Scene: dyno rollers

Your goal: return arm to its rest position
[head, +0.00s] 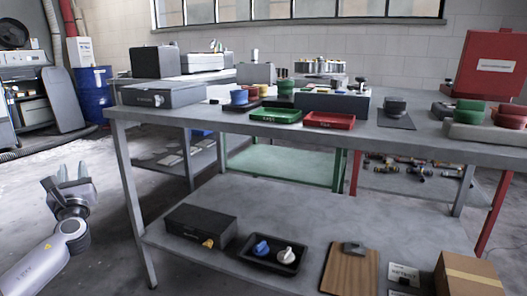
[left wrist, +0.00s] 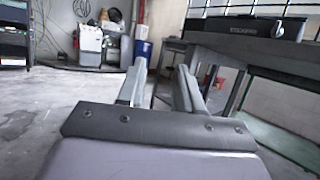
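My left gripper (head: 75,176) is at the left of the head view, over the open floor to the left of the workbench (head: 121,138). Its fingers point up, stand apart and have nothing between them. In the left wrist view the same two fingers (left wrist: 158,88) stand apart, with floor and a bench leg showing between and beyond them. The gripper touches nothing that I can see. My right gripper is in neither view.
The workbench edge and leg stand right of my left arm. A grey case (head: 163,93) sits at its near left corner; green (head: 276,115) and red (head: 329,120) trays lie along its front. A lower shelf (head: 290,213) holds several items. A blue drum (head: 94,90) stands behind. Floor at left is clear.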

